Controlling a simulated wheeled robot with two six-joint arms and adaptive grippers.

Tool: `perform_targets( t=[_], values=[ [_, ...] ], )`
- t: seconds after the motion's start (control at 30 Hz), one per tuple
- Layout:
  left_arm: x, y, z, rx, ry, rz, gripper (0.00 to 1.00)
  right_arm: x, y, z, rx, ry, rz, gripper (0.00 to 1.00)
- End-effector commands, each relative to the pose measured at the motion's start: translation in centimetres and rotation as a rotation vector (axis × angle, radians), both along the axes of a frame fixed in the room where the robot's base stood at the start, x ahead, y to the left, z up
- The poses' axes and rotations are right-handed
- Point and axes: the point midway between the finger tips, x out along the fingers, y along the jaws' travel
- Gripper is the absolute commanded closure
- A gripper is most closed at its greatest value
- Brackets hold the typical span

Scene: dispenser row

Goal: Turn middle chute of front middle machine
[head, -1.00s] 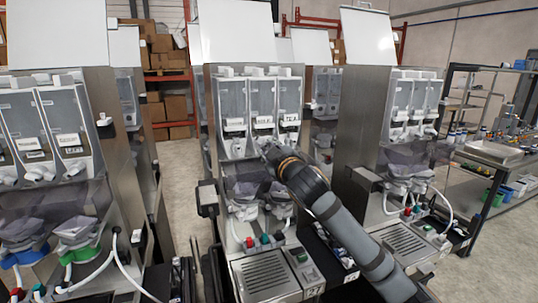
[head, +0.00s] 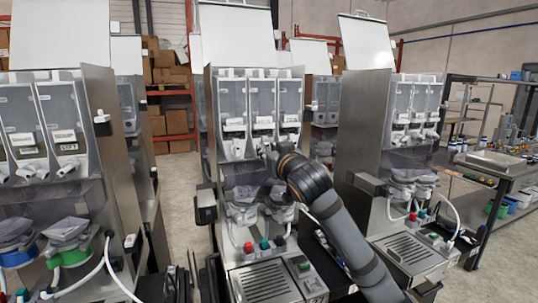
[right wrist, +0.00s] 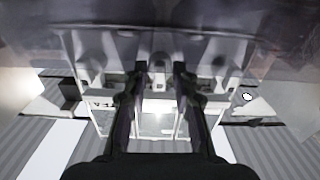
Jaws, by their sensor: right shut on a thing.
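The front middle machine (head: 216,130) stands in the centre of the head view, with three clear canisters side by side, each with a white label. Its middle chute (right wrist: 160,65) is a pale spout seen between my fingers in the right wrist view. My right gripper (head: 268,158) reaches up to the front of the canisters from the lower right. In the right wrist view its two dark fingers (right wrist: 160,72) are shut on the middle chute. In the head view my gripper hides most of this chute, so its turn angle cannot be told. My left gripper is not in view.
Similar machines stand to the left (head: 120,170) and right (head: 362,140). The front middle machine has a drip tray (head: 262,284) and colored knobs below. A shelf table (head: 495,160) with small items is at the far right. Bare floor shows between machines.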

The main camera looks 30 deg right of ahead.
Motion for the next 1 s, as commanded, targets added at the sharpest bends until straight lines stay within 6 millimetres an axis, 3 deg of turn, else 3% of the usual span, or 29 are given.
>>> perform_targets(
  t=[0.6, 0.63, 0.67, 1.0],
  values=[
    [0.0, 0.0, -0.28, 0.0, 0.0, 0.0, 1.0, 0.02, -0.02, -0.06, 0.038, -0.007, 0.0, 1.0],
    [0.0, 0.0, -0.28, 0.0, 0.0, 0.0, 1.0, 0.02, -0.02, -0.06, 0.038, -0.007, 0.0, 0.7],
    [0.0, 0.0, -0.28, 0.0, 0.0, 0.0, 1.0, 0.02, -0.02, -0.06, 0.038, -0.007, 0.0, 0.66],
    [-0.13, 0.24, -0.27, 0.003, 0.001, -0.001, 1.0, 0.02, -0.01, 0.44, 0.039, -0.01, 0.0, 0.66]
  ],
)
